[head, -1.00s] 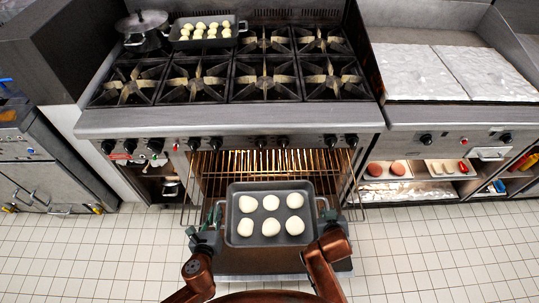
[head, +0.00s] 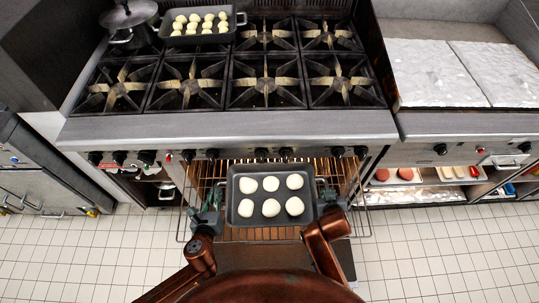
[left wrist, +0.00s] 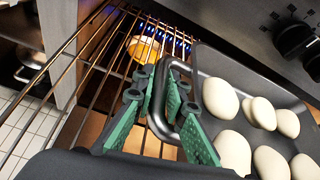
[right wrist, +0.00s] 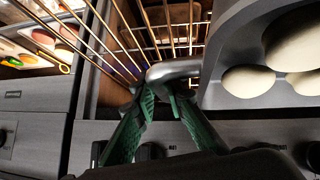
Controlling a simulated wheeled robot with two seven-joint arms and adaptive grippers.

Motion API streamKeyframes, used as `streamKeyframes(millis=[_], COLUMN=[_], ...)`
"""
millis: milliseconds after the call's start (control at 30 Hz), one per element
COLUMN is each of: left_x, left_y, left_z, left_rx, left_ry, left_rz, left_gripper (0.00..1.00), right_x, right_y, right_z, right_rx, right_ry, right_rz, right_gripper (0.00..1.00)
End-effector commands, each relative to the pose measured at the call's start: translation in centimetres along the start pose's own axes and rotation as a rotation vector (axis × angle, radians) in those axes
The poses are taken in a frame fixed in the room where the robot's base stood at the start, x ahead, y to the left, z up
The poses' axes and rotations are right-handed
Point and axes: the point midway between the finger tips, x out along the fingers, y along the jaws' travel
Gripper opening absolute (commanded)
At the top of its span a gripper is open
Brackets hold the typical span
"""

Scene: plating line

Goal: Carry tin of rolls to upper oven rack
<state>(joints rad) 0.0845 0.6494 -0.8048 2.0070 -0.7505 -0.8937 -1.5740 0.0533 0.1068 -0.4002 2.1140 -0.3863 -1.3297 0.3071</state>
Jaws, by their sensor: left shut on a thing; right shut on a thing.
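The dark tin (head: 271,221) holds several pale dough rolls (head: 271,184) and is roughly level in front of the open oven. My left gripper (head: 217,205) is shut on the tin's left handle, which shows between the green fingers in the left wrist view (left wrist: 160,118). My right gripper (head: 327,196) is shut on the right handle; the right wrist view shows the handle between its fingers (right wrist: 172,82). The upper oven rack (head: 214,172) has brass-coloured wires and is partly hidden behind and beneath the tin. In the left wrist view the rack wires (left wrist: 93,75) run beside the tin.
The stove front with its knobs (head: 262,155) overhangs the oven opening. The open oven door (head: 262,256) lies below the tin. On the stovetop stand a lidded pot (head: 131,38) and another tray of rolls (head: 175,39). The tiled floor on both sides is clear.

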Motion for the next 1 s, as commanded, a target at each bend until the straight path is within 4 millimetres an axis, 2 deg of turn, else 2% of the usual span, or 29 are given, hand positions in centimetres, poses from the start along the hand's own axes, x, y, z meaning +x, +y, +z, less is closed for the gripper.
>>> streamKeyframes(millis=[533, 1000], left_x=[0.0, 0.8], left_y=[0.2, 0.4], left_z=[0.1, -1.8], left_rx=[0.0, 0.001], left_ry=[-0.004, -0.003], left_rz=[0.002, 0.001], left_gripper=[0.0, 0.0], right_x=[0.1, 1.4], right_y=[-0.1, -0.3], right_z=[-0.1, 1.4], right_rx=[-0.001, 0.001], right_ry=[0.003, 0.002], right_rz=[0.0, 0.002], right_gripper=[0.0, 0.0])
